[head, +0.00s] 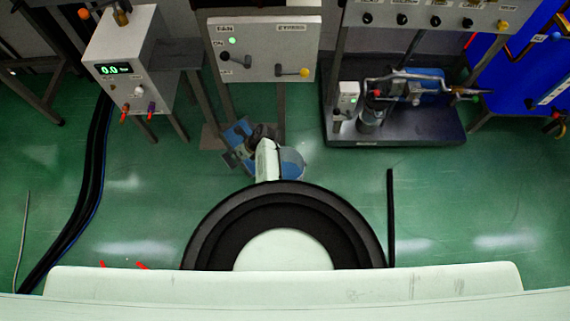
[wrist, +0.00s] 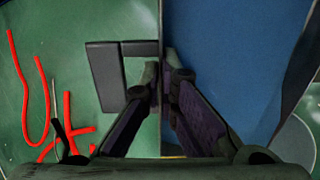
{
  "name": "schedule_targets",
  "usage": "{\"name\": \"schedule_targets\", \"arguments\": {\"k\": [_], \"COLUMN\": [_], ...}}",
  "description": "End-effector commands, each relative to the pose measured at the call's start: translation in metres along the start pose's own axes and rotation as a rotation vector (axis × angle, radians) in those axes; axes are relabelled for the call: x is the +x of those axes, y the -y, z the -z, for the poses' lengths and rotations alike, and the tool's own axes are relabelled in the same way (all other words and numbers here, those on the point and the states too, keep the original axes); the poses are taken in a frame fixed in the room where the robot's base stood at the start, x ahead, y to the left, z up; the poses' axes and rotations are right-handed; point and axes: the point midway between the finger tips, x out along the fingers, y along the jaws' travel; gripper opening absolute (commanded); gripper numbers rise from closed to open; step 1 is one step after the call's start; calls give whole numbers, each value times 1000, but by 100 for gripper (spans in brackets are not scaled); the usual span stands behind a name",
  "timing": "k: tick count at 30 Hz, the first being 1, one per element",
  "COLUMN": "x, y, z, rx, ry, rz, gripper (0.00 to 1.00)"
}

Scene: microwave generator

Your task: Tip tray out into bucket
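In the wrist view, a flat blue surface (wrist: 225,70), which looks like the tray, fills the upper right. A dark grey bracket-shaped handle (wrist: 105,75) sticks out from its left edge. My gripper (wrist: 164,75) has its fingers close together at this edge, one on each side, and appears shut on it. I cannot make out the bucket for certain in either view.
Red strands (wrist: 68,110) lie on green floor at left. A control box (head: 125,70), a fan panel (head: 265,50) and a pump on a black tray (head: 395,135) stand along the back. Black cables (head: 90,185) run down the left. Green floor (head: 470,200) is open at right.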

Motion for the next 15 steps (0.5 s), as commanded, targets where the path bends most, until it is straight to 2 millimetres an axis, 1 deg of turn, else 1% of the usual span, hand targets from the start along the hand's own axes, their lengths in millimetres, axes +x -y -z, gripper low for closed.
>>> {"name": "schedule_targets", "arguments": {"k": [15], "x": [-13], "y": [3], "z": [3], "rx": [0], "ry": [52], "rz": [-27], "gripper": [0]}}
